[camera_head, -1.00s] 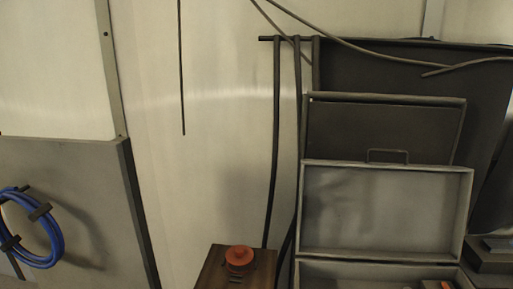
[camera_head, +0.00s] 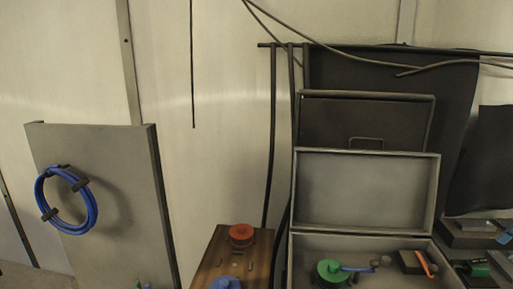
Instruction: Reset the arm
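Neither of my arms and neither gripper shows in the head view. No arm part can be seen against the wall, the panel or the boxes, so their pose and finger state are hidden from me.
An open grey case (camera_head: 366,190) holds a green round part (camera_head: 330,272) and an orange-handled item (camera_head: 427,264). A wooden board (camera_head: 207,272) carries red (camera_head: 241,235) and blue (camera_head: 226,283) knobs. A blue hose coil (camera_head: 91,212) hangs on a grey panel (camera_head: 130,165). Cables hang on the wall.

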